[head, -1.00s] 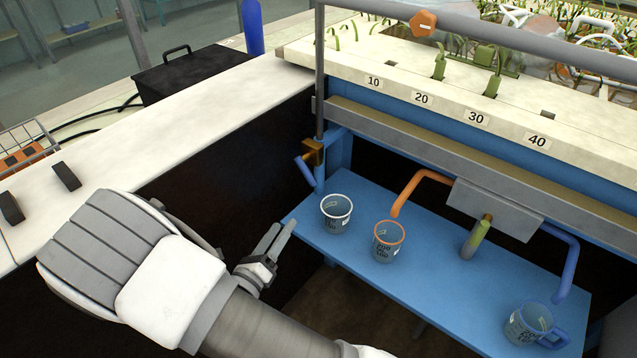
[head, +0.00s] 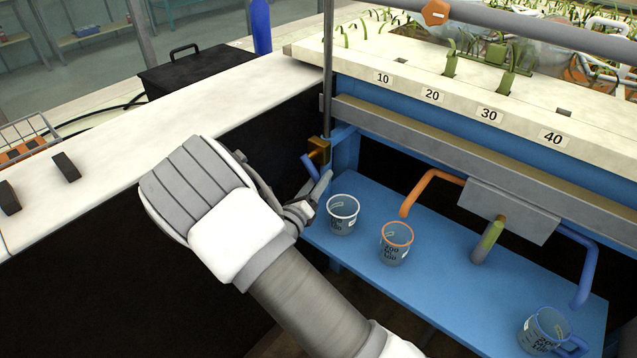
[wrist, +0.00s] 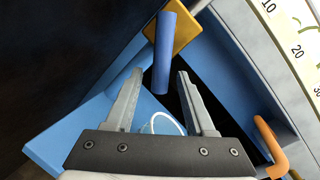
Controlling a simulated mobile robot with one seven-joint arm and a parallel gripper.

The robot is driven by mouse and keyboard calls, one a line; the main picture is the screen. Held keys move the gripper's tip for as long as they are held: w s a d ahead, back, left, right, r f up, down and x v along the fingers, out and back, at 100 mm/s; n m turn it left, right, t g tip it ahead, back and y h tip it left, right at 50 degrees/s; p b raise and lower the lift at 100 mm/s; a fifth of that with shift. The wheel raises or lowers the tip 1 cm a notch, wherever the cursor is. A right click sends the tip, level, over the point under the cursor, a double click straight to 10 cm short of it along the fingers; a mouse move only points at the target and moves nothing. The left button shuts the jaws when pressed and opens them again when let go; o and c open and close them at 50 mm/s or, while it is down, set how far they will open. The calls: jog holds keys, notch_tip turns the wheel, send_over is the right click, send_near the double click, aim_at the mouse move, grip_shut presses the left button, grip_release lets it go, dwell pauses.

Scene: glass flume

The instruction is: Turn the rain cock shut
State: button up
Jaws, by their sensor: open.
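The cock is a brass-coloured body (head: 319,152) at the foot of a thin upright pipe, left of the shelf. It also shows in the wrist view as a yellow-brown block (wrist: 187,32) with a blue lever (wrist: 165,50) in front of it. My gripper (head: 322,187) is open and empty, just below the cock in the head view. In the wrist view my gripper (wrist: 159,76) has its fingers on either side of the lever's lower end, with gaps at both sides. I cannot tell how deep the lever sits between them.
A white-rimmed cup (head: 342,214) stands close right of my gripper on the blue shelf (head: 440,270). An orange-rimmed cup (head: 396,243) and a blue-handled cup (head: 545,330) stand further right. An orange spout (head: 430,183) hangs above. A pale bench top (head: 120,165) lies left.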

jog(key=shift+w+d, duration=0.1)
jog(key=shift+w, duration=0.2)
grip_shut()
dwell(1.3)
